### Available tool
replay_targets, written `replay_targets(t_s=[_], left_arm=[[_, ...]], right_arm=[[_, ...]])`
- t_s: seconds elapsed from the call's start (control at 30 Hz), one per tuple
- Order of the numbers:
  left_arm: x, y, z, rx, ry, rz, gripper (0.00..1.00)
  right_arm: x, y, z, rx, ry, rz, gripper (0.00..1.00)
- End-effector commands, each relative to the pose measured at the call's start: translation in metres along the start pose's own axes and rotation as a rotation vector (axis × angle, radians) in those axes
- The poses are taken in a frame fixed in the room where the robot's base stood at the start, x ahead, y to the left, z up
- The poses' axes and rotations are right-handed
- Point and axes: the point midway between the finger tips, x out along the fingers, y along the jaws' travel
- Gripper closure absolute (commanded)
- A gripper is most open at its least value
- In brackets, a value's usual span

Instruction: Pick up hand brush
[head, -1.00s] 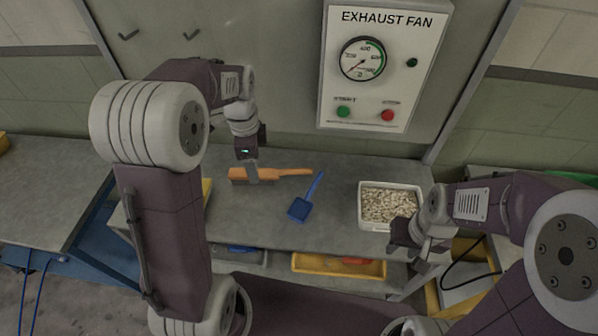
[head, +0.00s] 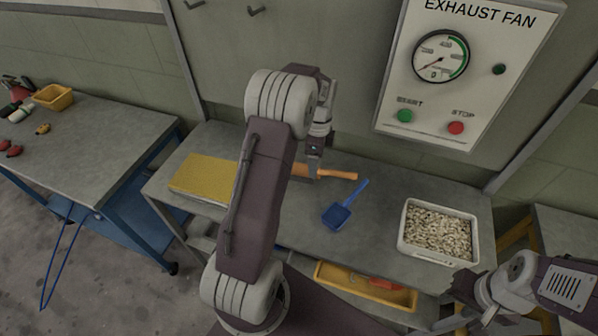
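The hand brush (head: 340,175) lies on the grey bench near the wall. Its orange handle points right, and its head end is mostly hidden behind my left arm. My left gripper (head: 314,172) is down at the brush, with its fingers over the part where handle and head meet. I cannot tell whether the fingers are open or closed on it. My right gripper (head: 455,312) is at the lower right, in front of the bench and away from the brush. Its fingers are dark and small, so their opening is unclear.
A white bin of pale pieces (head: 438,232) stands at the bench's right. A yellow block (head: 203,177) is at its left. A yellow tray (head: 365,289) sits below. The exhaust fan panel (head: 465,70) is on the wall.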

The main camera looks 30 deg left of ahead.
Motion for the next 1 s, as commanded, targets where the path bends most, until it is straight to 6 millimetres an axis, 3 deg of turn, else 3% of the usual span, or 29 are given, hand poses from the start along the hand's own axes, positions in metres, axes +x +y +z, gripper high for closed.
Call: replay_targets(t_s=[0.23,0.5,0.57,0.73,0.77,1.0], left_arm=[[0.043,0.002,-0.001,0.000,-0.001,0.006,0.35],[0.048,0.001,-0.001,0.000,0.000,0.002,0.35],[0.048,0.001,-0.001,0.000,0.000,0.002,0.48],[0.048,0.001,-0.001,0.000,0.000,0.002,0.96],[0.048,0.001,-0.001,0.000,0.000,0.002,1.00],[0.047,0.001,-0.001,0.000,0.000,0.001,1.00]], right_arm=[[-0.001,0.000,0.000,0.000,0.000,0.000,0.63],[-0.001,0.000,0.000,0.000,0.000,0.000,0.63],[-0.001,0.000,0.000,0.000,0.000,0.000,0.63],[-0.001,0.000,0.000,0.000,0.000,0.000,0.63],[-0.001,0.000,0.000,0.000,0.000,0.000,0.63],[-0.001,0.000,0.000,0.000,0.000,0.000,0.63]])
